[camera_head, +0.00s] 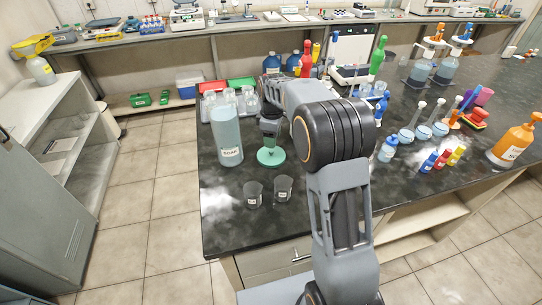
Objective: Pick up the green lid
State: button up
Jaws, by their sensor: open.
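A flat round green piece (271,158), which looks like the green lid, lies on the dark bench top near the left front. My gripper (268,142) points down just above it, coming from the arm on the right. The gripper is open. At this size I cannot tell whether the fingers touch the lid, and the gripper hides part of its back side.
A tall bluish labelled bottle (227,136) stands close to the left of the gripper. Two small dark beakers (253,195) (283,188) stand in front. A glassware rack (226,103) is behind. Flasks and bottles (388,148) stand right of my arm.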

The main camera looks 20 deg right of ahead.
aim_at(272, 151)
jog(key=shift+f, duration=2.9)
jog(key=shift+c, duration=0.3)
grip_shut()
